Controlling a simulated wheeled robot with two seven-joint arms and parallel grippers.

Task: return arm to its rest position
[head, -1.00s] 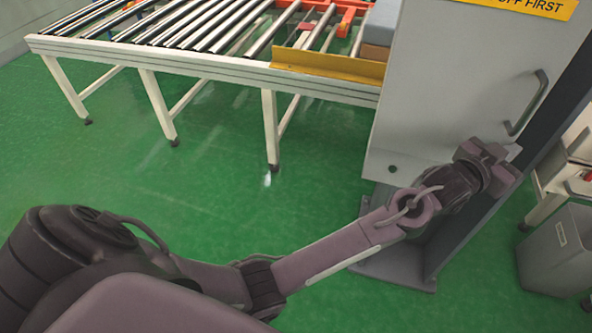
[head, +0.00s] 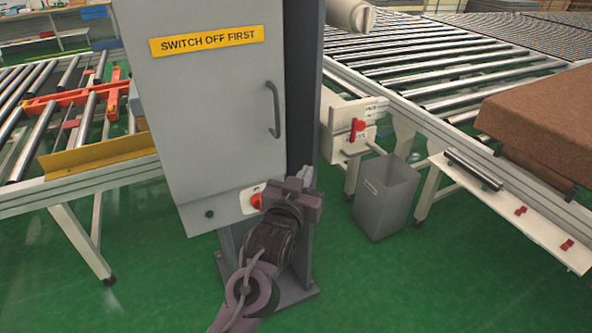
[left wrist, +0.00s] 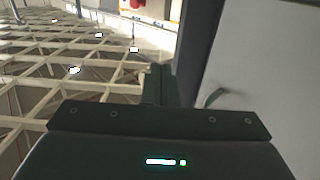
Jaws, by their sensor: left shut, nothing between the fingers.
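My left arm reaches up from the bottom of the head view. Its gripper (head: 306,177) is shut and empty, in front of the lower right edge of the grey cabinet (head: 200,110). A red knob (head: 257,201) on the cabinet shows just left of the gripper; whether they touch I cannot tell. In the left wrist view the shut fingers (left wrist: 160,84) point away from the dark gripper body, with the cabinet face (left wrist: 270,70) on the right. My right gripper is not in view.
The cabinet has a door handle (head: 273,108) and a yellow sign (head: 207,40). A grey bin (head: 386,200) stands to the right. Roller conveyors (head: 450,75) lie behind, with a brown mattress (head: 545,120) at far right. Green floor is free at bottom left.

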